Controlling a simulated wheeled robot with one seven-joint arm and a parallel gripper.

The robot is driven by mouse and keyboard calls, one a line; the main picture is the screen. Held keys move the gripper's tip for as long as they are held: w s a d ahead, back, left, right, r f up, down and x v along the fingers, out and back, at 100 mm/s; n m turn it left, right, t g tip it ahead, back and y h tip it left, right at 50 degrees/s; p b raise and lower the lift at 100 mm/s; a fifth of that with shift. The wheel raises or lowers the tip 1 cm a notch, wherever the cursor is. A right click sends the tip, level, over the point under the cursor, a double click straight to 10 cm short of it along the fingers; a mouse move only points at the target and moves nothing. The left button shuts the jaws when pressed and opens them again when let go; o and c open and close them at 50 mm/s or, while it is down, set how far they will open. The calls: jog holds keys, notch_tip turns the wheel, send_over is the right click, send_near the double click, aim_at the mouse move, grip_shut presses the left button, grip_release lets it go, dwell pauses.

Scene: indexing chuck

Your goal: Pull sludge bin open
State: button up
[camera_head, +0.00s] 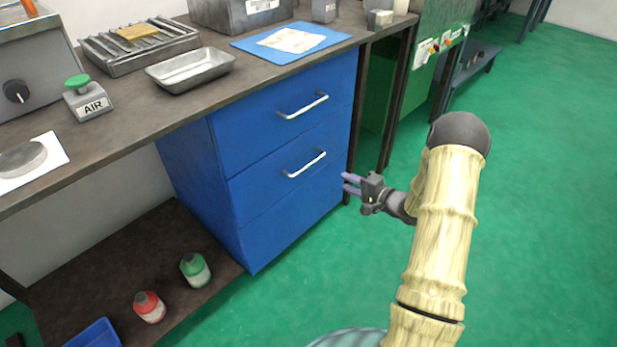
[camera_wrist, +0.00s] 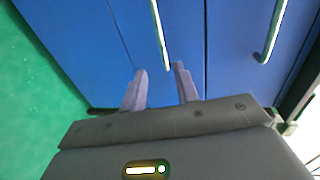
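No part is visibly labelled as a sludge bin. The blue cabinet (camera_head: 290,150) under the bench has an upper drawer with a silver handle (camera_head: 303,105) and a lower drawer with a silver handle (camera_head: 306,164); both look shut. My gripper (camera_head: 345,181) is right of the lower handle, pointing left toward the cabinet, and looks empty. In the wrist view its two purple fingers (camera_wrist: 160,74) are spread apart. One handle (camera_wrist: 160,35) appears beyond them, its near end between the fingertips in the picture; contact is not evident. Another handle (camera_wrist: 272,32) is farther right.
The dark bench (camera_head: 130,130) holds a metal tray (camera_head: 190,68), a blue mat (camera_head: 320,45) and an AIR button box (camera_head: 88,100). Red (camera_head: 149,307) and green (camera_head: 195,270) bottles stand on the low shelf. The green floor (camera_head: 540,200) at right is clear.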

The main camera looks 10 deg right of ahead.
aim_at(310, 166)
dwell(0.3)
jog(key=b+x, duration=0.6)
jog(key=x, duration=1.1)
jog(key=shift+w+a, duration=0.15)
jog(key=shift+w, duration=0.05)
grip_shut()
